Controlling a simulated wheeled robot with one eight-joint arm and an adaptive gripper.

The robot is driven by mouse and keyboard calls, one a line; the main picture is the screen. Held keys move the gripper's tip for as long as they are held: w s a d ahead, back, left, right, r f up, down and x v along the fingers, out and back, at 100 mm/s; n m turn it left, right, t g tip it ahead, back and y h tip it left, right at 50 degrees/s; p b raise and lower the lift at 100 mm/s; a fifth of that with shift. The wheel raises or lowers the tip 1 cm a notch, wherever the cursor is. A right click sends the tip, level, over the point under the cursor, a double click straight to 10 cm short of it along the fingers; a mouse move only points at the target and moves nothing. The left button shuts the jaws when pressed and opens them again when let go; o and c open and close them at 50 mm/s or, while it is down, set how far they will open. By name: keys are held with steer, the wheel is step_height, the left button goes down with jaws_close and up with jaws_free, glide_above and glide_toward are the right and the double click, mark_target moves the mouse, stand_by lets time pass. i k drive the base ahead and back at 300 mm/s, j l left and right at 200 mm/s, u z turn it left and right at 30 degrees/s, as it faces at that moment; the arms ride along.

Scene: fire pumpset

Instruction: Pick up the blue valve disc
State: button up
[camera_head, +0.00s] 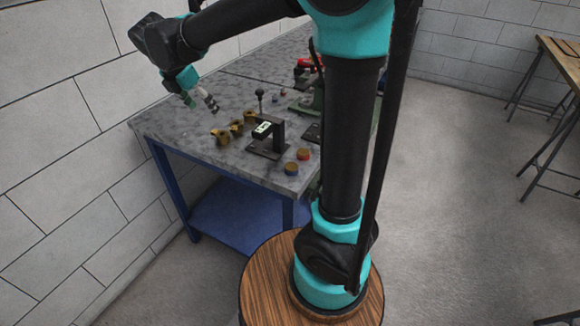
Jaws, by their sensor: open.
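Two small round discs lie near the front right corner of the grey worktop. The nearer one, with a brownish top and a bluish side, looks like the blue valve disc (291,168). The other disc (303,154) is reddish and lies just behind it to the right. My gripper (202,105) is open and empty, pointing down above the left part of the worktop. It is well to the left of both discs and apart from them.
The worktop (180,125) stands on a blue frame. Several brass fittings (222,137) and a black bracket (278,130) with a pale display stand between my gripper and the discs. Red and green equipment (307,100) is farther back. Wooden tables (565,60) stand at the far right.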

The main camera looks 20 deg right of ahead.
mark_target(291, 169)
steer(key=k+j+z, duration=0.15)
steer(key=k, duration=0.35)
steer(key=k+j+z, duration=0.15)
steer(key=k, duration=0.35)
